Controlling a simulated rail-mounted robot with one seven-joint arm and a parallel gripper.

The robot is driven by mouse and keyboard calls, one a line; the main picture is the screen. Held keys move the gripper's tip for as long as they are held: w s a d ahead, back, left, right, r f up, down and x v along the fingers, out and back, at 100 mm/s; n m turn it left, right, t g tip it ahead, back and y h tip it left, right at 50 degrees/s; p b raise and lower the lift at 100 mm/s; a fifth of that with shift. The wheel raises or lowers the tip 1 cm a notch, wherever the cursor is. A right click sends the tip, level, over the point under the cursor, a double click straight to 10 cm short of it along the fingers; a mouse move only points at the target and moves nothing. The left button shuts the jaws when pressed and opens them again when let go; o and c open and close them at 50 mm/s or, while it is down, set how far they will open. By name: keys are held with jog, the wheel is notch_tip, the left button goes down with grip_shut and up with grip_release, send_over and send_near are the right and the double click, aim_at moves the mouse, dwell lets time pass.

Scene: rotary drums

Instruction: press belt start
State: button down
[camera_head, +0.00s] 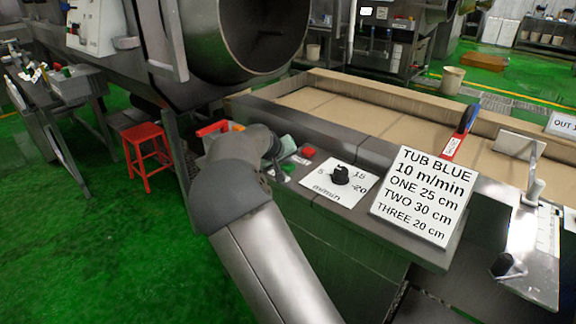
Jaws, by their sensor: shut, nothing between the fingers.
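The control panel (318,197) lies along the near edge of the belt. A red button (308,152) shows on it, and a small green button (288,168) sits left of and nearer than the red one. I cannot read a label beside either. My gripper (275,153) is shut and empty, close to the left end of the panel by the green button. My own wrist partly hides it, and I cannot tell whether its tips touch anything. A black knob (340,175) stands on a white m/min dial plate.
A tilted sign (421,196) reads TUB BLUE, 10 m/min, ONE 25 cm, TWO 30 cm, THREE 20 cm. The tan belt (360,115) runs behind. A large drum (262,35) and a red stool (147,152) stand left. A red-and-blue marker (461,132) stands beyond the sign.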

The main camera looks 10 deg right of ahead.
aim_at(287, 167)
jog(key=shift+f, duration=0.2)
jog(key=shift+r, duration=0.1)
jog(key=shift+r+p, duration=0.3)
jog(key=shift+r, duration=0.55)
jog(key=shift+r+p, duration=1.35)
jog(key=shift+r, duration=1.25)
jog(key=shift+f, duration=0.1)
